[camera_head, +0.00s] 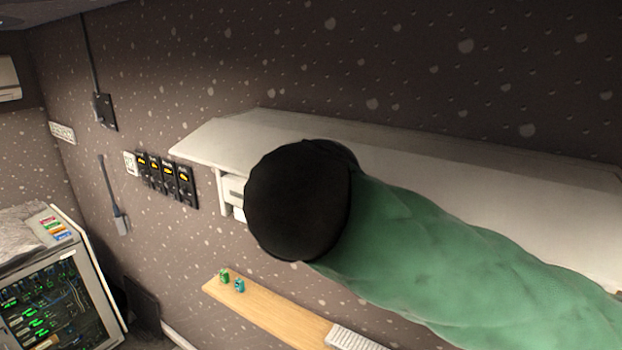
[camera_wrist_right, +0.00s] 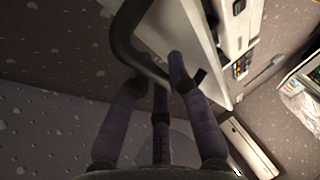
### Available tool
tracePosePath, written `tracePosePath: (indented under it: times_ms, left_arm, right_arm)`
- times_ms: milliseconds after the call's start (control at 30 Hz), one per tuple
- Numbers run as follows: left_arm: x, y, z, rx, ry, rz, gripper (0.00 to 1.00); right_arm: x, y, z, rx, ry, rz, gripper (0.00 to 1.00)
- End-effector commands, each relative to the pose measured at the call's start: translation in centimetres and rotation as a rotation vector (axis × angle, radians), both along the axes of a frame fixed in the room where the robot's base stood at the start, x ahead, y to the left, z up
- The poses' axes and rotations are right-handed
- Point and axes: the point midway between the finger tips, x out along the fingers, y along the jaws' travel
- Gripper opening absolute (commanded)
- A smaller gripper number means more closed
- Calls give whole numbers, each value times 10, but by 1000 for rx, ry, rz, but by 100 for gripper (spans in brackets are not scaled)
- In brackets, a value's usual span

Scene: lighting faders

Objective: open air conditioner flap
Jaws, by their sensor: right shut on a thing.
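The white air conditioner (camera_head: 480,185) is a long unit on the dark speckled wall in the head view. My green-sleeved right arm and its black round end cover the middle and lower front. In the right wrist view, the air conditioner's white flap (camera_wrist_right: 188,35) slants close by the purple fingers of my right gripper (camera_wrist_right: 162,78). The gripper is shut on the flap, though the exact contact is hard to see. A dark curved bar crosses beside the fingers. In the head view my right gripper is hidden behind the arm's end. My left gripper is not in view.
Black wall modules (camera_head: 168,178) with yellow displays are left of the unit. A wooden shelf (camera_head: 265,312) below bears small green and blue objects. A rack with green lights (camera_head: 55,305) stands at the lower left. The wall above the unit is clear.

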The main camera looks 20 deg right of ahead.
Motion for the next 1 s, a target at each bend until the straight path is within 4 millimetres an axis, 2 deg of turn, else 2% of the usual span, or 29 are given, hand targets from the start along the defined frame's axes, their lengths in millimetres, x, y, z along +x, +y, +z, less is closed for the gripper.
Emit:
tracePosePath:
  times_ms: [33,100,300,867,900,1000]
  left_arm:
    - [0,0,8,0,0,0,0]
    - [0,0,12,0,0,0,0]
    - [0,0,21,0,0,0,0]
    - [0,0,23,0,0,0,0]
    - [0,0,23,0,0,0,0]
    - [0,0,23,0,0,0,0]
  right_arm:
    - [0,-2,9,-1,-2,0,0]
    - [1,-4,13,19,12,-1,0]
    - [3,-5,20,75,59,-1,0]
    - [3,-6,20,100,82,-4,0]
    - [3,-6,20,99,82,-4,21]
    - [3,-6,20,100,82,-3,43]
